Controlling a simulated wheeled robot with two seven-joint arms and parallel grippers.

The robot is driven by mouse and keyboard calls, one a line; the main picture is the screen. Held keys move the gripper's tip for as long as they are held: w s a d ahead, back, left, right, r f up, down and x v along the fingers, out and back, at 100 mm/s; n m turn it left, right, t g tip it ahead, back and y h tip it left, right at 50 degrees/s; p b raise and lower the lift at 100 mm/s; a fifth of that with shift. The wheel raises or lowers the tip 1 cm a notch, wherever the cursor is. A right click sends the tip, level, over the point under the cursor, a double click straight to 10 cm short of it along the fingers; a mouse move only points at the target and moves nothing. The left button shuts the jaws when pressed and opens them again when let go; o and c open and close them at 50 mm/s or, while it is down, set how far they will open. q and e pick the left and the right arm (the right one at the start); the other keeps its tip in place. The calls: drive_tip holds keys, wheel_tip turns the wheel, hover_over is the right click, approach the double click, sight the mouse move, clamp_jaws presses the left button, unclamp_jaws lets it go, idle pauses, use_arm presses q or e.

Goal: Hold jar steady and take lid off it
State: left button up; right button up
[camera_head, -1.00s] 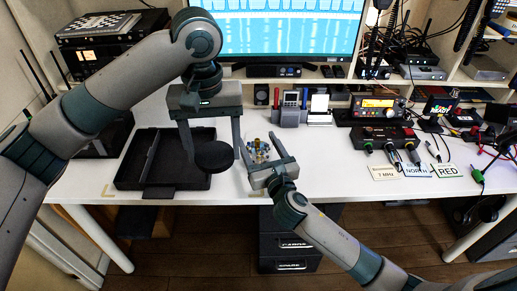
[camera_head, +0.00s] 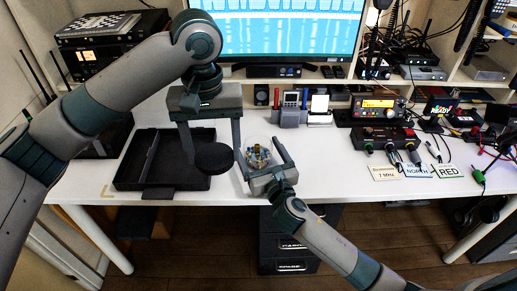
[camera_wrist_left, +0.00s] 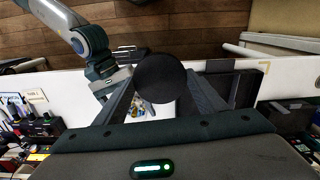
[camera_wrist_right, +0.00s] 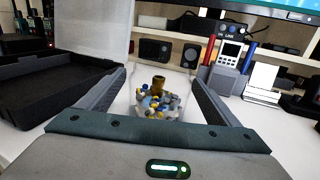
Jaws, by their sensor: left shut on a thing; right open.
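The clear jar (camera_head: 258,158), holding small coloured parts, is near the table's front edge. In the right wrist view the jar (camera_wrist_right: 160,98) shows a brass-coloured piece among the blue, yellow and white parts. Its top is open. My right gripper (camera_head: 259,158) is open, with one finger on each side of the jar. Whether the fingers touch it I cannot tell. The round black lid (camera_head: 213,157) is apart from the jar, to its left. My left gripper (camera_head: 211,148) is shut on the lid, which also shows in the left wrist view (camera_wrist_left: 160,82).
A black open tray (camera_head: 130,172) lies left of the lid on the white table. A pen and device holder (camera_head: 290,115) stands behind the jar. A black switch box (camera_head: 383,137) with cables and label cards is to the right. Bare table lies between jar and cards.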

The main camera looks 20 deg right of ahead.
drive_tip(key=shift+r, duration=0.15)
use_arm(q)
drive_tip(key=shift+f, duration=0.2)
use_arm(e)
drive_tip(key=s, duration=1.2)
drive_tip(key=shift+d, duration=0.2)
use_arm(q)
drive_tip(key=shift+s, duration=0.1)
use_arm(e)
drive_tip(key=shift+s, duration=0.15)
